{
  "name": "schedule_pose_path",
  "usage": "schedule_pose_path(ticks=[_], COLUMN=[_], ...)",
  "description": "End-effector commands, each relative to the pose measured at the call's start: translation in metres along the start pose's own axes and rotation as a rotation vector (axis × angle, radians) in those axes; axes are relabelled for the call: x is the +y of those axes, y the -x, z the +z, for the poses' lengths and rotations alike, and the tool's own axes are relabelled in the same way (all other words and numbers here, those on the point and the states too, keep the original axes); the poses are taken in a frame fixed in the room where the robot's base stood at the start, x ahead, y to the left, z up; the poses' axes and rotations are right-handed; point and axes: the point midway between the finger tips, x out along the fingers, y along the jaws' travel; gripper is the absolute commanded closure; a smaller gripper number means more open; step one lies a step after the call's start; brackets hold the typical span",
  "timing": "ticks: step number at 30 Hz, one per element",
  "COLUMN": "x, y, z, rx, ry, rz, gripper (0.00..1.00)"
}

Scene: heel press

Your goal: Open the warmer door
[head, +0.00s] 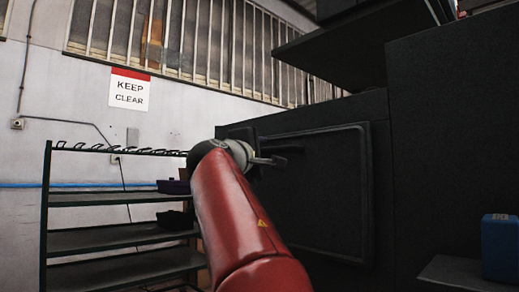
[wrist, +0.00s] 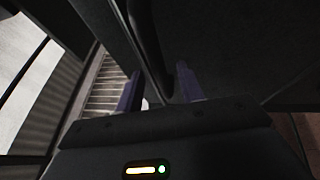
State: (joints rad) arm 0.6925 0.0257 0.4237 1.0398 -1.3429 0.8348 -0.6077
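The warmer is a dark box with a framed door (head: 335,195) that looks closed in the head view. A dark bar handle (head: 287,149) shows near the door's upper left. In the wrist view the handle (wrist: 146,45) is a long curved bar running down between my fingers. My gripper (head: 268,161) is at the door's left part, by the handle. In the wrist view my gripper (wrist: 158,88) has its two purplish fingers apart, one on each side of the bar. I see gaps beside the bar; contact is hard to judge in the dark.
A dark shelf rack (head: 120,240) stands left of the warmer, with dark bins on it. A dark slab (head: 350,45) overhangs above. A taller dark cabinet (head: 455,130) and a blue box (head: 500,247) on a ledge are at right.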

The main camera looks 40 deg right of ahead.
Motion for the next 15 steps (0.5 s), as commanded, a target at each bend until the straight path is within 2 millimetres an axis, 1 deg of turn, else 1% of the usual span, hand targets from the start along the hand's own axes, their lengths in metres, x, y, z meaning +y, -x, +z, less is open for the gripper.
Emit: schedule_pose_path(ticks=[1, 6, 15], x=[0.001, 0.001, 0.000], y=[-0.009, -0.023, -0.025], z=[0.000, 0.000, 0.000], rx=[-0.001, 0.001, 0.001], ry=[0.000, -0.001, -0.002], rz=[-0.002, 0.000, 0.000], gripper=[0.62, 0.62, 0.62])
